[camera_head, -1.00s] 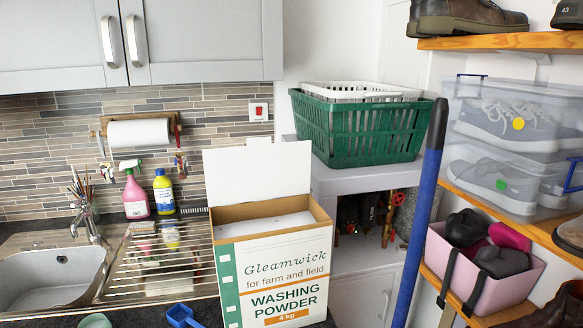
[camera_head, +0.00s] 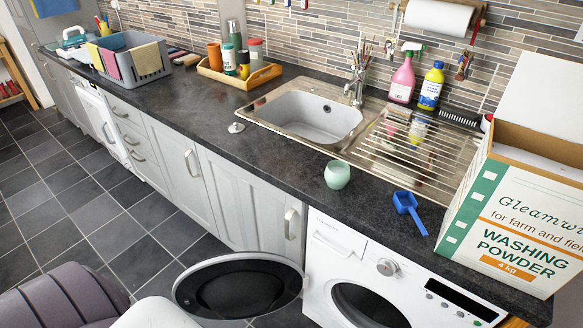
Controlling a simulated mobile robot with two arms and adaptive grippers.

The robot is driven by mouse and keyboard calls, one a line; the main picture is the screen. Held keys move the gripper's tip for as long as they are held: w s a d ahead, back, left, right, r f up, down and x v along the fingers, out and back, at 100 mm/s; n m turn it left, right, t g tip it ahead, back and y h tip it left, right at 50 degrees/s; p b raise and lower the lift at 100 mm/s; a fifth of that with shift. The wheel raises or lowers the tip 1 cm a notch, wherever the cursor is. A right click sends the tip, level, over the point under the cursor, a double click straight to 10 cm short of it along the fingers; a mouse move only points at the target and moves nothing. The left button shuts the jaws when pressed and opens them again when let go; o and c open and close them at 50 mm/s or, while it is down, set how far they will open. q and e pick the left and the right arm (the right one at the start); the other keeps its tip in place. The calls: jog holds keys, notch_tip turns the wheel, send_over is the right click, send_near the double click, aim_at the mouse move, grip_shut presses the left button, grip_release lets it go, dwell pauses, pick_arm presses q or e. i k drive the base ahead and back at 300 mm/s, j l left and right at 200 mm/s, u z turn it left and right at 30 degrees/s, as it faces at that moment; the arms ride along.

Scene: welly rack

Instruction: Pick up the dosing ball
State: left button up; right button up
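The dosing ball (camera_head: 337,176) looks like a small pale green, open-topped round cup. It stands upright on the dark worktop (camera_head: 283,172), near its front edge, in front of the sink drainer. Neither of my grippers shows in the head view, and nothing is touching the ball.
A blue scoop (camera_head: 408,211) lies to the right, beside the big washing powder box (camera_head: 512,215). Behind are the steel sink (camera_head: 318,118) and drainer (camera_head: 415,155). Below, the washing machine (camera_head: 340,255) has its round door (camera_head: 238,287) swung open. Worktop left of the ball is mostly clear.

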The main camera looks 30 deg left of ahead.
aim_at(337, 175)
jog(key=u, duration=0.7)
jog(key=j+z, duration=0.3)
